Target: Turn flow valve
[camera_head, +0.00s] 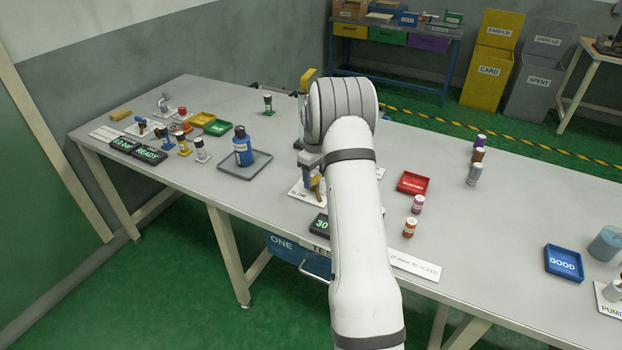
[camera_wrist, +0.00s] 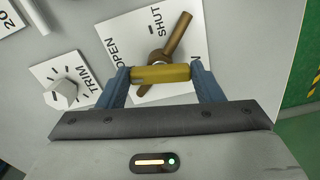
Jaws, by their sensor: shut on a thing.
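The flow valve stands on a white plate (camera_wrist: 135,22) lettered OPEN and SHUT. Whether this bar is joined to the valve I cannot tell. In the head view my arm hides much of the valve; the brown handle (camera_head: 317,187) shows beside my gripper (camera_head: 309,181).
A TRIM plate (camera_wrist: 62,75) with a pale knob (camera_wrist: 62,93) is left of the valve in the wrist view. In the head view, a blue bottle (camera_head: 242,147) on a grey tray (camera_head: 262,160) stands left, and a red tray (camera_head: 414,182) and small jars stand right.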

